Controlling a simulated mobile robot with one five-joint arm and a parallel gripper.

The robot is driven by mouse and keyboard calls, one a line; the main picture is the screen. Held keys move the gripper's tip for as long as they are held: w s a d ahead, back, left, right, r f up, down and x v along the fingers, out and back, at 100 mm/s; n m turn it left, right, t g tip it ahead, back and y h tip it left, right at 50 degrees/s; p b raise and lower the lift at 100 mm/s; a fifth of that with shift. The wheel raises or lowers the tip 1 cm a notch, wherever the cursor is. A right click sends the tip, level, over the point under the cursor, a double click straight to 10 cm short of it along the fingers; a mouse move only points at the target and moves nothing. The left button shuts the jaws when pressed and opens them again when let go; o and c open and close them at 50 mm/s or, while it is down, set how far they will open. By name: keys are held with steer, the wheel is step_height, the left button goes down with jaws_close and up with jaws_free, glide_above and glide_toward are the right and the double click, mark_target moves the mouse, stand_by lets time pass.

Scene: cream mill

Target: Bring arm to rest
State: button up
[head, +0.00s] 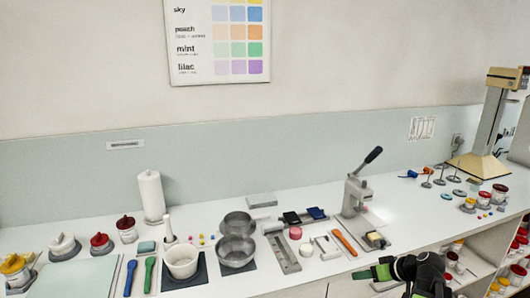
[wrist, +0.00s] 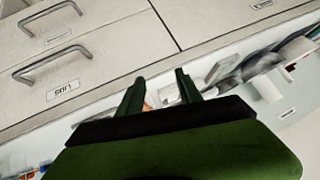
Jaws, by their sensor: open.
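My gripper (head: 368,274) shows in the head view at the lower right, at the front edge of the white counter (head: 330,266). Its green and black wrist is beside it. In the wrist view my gripper (wrist: 160,92) has its two dark green fingers apart, with nothing held between them. Pale drawer fronts (wrist: 110,55) with grey handles fill the upper part of that view, and their labels appear upside down. In the head view part of my arm is cut off by the bottom edge.
On the counter stand a lever press (head: 356,196), an orange-handled tool (head: 345,242), metal bowls (head: 236,250), a white mortar (head: 182,262) and lidded jars (head: 127,229). Open shelves with paint jars (head: 451,258) lie right of my arm. A beige lamp-like stand (head: 486,120) is at the far right.

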steer(key=s+a+f+m+g+h, duration=0.1)
steer(key=s+a+f+g+h, duration=0.1)
steer(key=a, duration=0.8)
steer(key=s+a+f+m+g+h, duration=0.1)
steer(key=s+a+f+g+h, duration=0.2)
steer(key=a, duration=0.8)
step_height(320, 180, down, 2)
steer(key=s+g, duration=0.2)
steer(key=shift+a+g, duration=0.3)
steer(key=shift+g, duration=0.1)
